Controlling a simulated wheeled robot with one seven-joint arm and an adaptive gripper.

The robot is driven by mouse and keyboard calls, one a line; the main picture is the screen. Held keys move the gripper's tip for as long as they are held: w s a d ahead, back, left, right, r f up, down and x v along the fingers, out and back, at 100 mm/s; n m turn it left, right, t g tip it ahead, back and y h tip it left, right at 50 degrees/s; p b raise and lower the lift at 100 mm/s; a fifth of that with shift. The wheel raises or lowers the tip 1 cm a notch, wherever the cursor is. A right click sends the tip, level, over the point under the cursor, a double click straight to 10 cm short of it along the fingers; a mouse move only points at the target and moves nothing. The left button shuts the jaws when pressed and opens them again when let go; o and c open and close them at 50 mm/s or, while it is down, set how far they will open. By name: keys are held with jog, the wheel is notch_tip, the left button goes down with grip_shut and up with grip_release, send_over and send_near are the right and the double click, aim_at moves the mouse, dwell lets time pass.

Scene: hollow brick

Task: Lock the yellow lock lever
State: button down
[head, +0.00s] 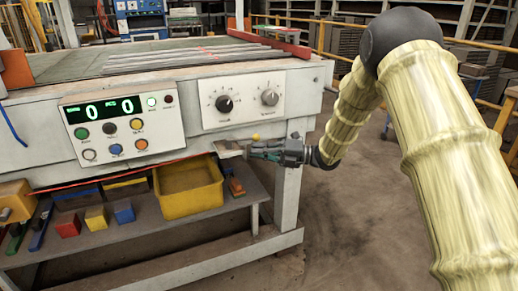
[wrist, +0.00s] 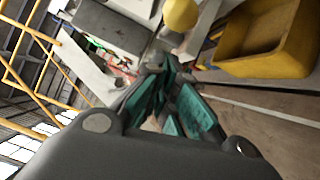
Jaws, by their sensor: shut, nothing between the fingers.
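The yellow ball knob of the lock lever (head: 255,137) shows below the dial panel, near the bench's front right corner. It appears large and close at the top of the wrist view (wrist: 181,14), above a pale metal piece. My gripper (head: 251,152) is just below the knob in the head view, beside a small pale block (head: 229,149) under the bench edge. In the wrist view, its teal-padded fingers (wrist: 172,80) are shut with nothing held, apart from the knob. The lever's base is partly hidden.
A control box (head: 123,127) with lit digits and buttons and a dial panel (head: 242,103) are on the bench front. A yellow bin (head: 188,188) stands on the lower shelf (head: 170,222). A bench leg (head: 289,195) is close behind my gripper. Floor at the right is open.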

jog(key=s+d, duration=0.2)
jog(key=d, duration=0.8)
jog(key=s+f+m+t+h, duration=0.35)
jog(key=f+m, duration=0.55)
jog(key=f, duration=0.4)
jog(key=s+f+m+t+h, duration=0.3)
jog(key=f+m+t+h, duration=0.15)
jog(key=f+m, duration=0.6)
jog(key=s+d+f+m+g+h, duration=0.2)
jog(key=s+f+m+h, duration=0.15)
jog(key=s+f, duration=0.55)
jog(key=s+d+f+m+g+h, duration=0.25)
jog(key=s+f+m, duration=0.25)
jog(key=s+f, duration=0.35)
jog(key=s+d+f+m+g+h, duration=0.2)
jog(key=s+f+m+g, duration=0.15)
jog(key=s, duration=1.05)
jog(key=s+d+f+m+g+h, duration=0.1)
jog(key=s+f+m+g+h, duration=0.3)
jog(key=s, duration=1)
notch_tip(320, 180, up, 24)
jog(key=m+y+p, duration=0.1)
jog(key=p, duration=2.1)
jog(key=shift+s+t+y, duration=0.25)
jog(key=shift+t+y, duration=0.05)
jog(key=shift+t, duration=0.1)
